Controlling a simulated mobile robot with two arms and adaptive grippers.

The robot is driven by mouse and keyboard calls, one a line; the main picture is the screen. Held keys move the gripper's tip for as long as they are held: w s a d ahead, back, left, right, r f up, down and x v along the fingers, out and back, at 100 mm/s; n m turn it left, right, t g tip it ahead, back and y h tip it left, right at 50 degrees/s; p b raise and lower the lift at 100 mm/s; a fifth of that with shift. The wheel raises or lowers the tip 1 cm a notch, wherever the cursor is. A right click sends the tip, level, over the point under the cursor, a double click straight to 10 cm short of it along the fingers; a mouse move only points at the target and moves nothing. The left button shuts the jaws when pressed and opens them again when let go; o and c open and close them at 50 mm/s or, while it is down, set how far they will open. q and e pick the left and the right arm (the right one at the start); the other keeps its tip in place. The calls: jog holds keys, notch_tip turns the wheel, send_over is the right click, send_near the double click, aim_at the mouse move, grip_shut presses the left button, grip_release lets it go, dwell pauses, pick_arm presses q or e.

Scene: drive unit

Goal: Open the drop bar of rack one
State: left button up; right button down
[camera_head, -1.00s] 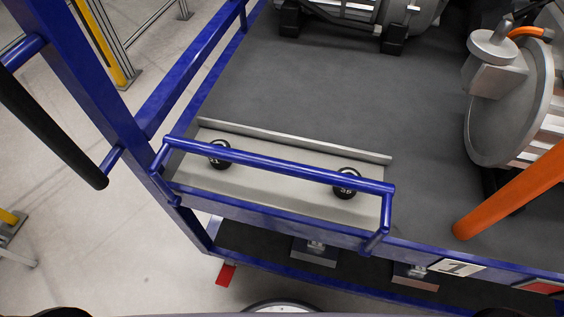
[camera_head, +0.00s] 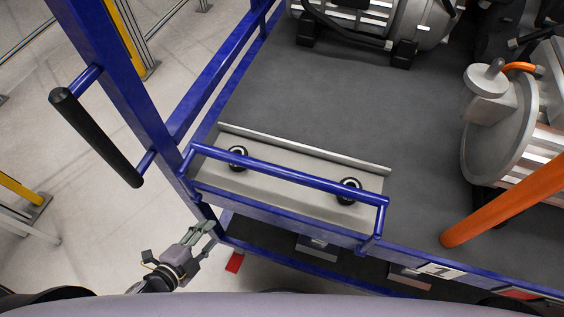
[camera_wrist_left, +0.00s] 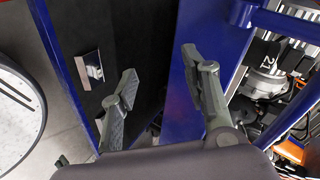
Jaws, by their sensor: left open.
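The blue drop bar (camera_head: 285,174) runs across the front of rack one, over a light grey tray with two dark round items, in the head view. It is raised above the rack's front edge (camera_head: 290,217) on short blue end arms. A white plate with a "1" (camera_head: 440,269) is on that edge to the right. My left gripper (camera_head: 207,235) is open and empty, below and left of the bar's left end, apart from it. In the left wrist view its two spread fingers (camera_wrist_left: 158,82) have blue frame behind them. My right gripper is out of view.
A blue post with a black handle (camera_head: 97,137) stands left of the bar. A motor (camera_head: 375,25), a round grey machine (camera_head: 495,130) and an orange bar (camera_head: 505,202) are on the rack.

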aim_at(280, 177)
pick_arm(q)
jog(key=s+d+r+m+h+p, duration=0.1)
jog(key=s+d+r+m+h, duration=0.3)
jog(key=r, duration=0.7)
jog(key=w+d+r+m+h+p, duration=0.15)
jog(key=d+r, duration=0.35)
jog(key=r, duration=0.6)
jog(key=shift+m+t+y, duration=0.25)
jog(key=shift+m+t, duration=0.1)
jog(key=shift+t, duration=0.05)
jog(key=p+x, duration=0.4)
jog(key=x, duration=1.2)
jog(key=shift+s+d+f+p, duration=0.1)
jog(key=shift+s+d+p, duration=0.05)
jog(key=shift+d+p, duration=0.15)
jog(key=shift+w+d+f, duration=0.2)
jog(key=shift+w+d, duration=0.1)
jog(key=shift+w, duration=0.05)
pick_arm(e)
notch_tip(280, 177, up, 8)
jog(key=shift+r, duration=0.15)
pick_arm(q)
jog(key=shift+c, duration=0.5)
grip_shut()
